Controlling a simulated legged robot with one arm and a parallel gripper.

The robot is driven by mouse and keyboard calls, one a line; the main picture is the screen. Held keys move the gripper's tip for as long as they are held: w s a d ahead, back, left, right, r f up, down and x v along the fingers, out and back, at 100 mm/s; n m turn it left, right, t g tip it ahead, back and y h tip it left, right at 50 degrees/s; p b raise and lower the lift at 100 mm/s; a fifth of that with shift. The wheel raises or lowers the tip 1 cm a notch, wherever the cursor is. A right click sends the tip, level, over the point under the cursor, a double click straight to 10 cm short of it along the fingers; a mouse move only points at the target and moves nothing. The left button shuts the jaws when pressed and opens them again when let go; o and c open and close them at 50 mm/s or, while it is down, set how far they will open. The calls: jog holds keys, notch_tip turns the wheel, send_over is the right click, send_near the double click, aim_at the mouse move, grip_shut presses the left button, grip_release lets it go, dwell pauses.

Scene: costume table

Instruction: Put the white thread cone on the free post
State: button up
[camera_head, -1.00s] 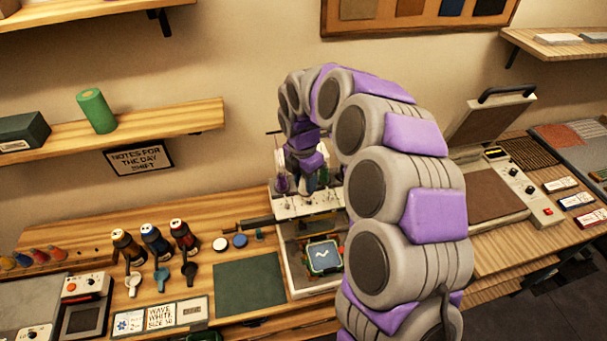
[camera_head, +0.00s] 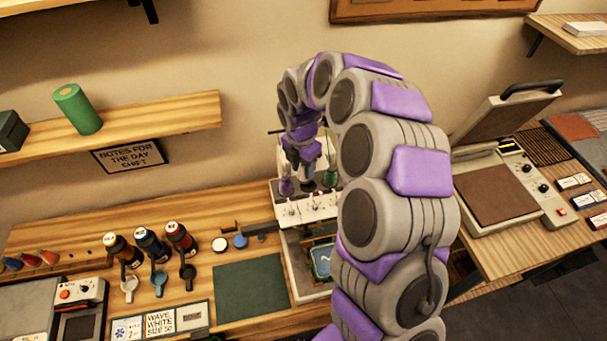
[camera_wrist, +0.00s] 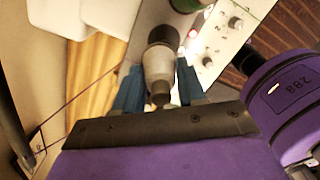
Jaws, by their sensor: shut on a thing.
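My gripper (camera_wrist: 158,88) has its blue fingers on both sides of a pale, grey-white thread cone (camera_wrist: 160,62), which it holds between them. In the head view my gripper (camera_head: 306,168) is over the rear of the white embroidery machine (camera_head: 305,211), and the cone there is too small and covered to make out well. A purple cone (camera_head: 286,186) stands to its left and a green cone (camera_head: 331,176) to its right. In the wrist view the machine's pale top (camera_wrist: 222,40) lies beyond the fingers. I cannot make out the free post, or whether the held cone touches anything.
Three dark bottles (camera_head: 150,243) and a dark green mat (camera_head: 250,287) lie left of the machine. A heat press (camera_head: 497,195) stands open to the right. A shelf (camera_head: 160,120) with a green roll (camera_head: 78,109) is on the wall.

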aim_at(311, 186)
jog(key=shift+f, duration=0.4)
jog(key=d+f, duration=0.2)
jog(key=shift+s+f, duration=0.1)
jog(key=shift+f, duration=0.25)
jog(key=shift+d+f, duration=0.15)
jog(key=shift+a, duration=0.5)
jog(key=o, duration=0.7)
jog(key=shift+a+f, duration=0.15)
jog(key=shift+a, duration=0.25)
jog(key=o, duration=0.3)
jog(key=shift+d, duration=0.2)
jog(key=shift+o, duration=0.2)
jog(key=shift+d, duration=0.35)
jog(key=r, duration=1.2)
jog(key=shift+a+r, duration=0.1)
jog(key=shift+a, duration=0.2)
jog(key=shift+r, duration=0.1)
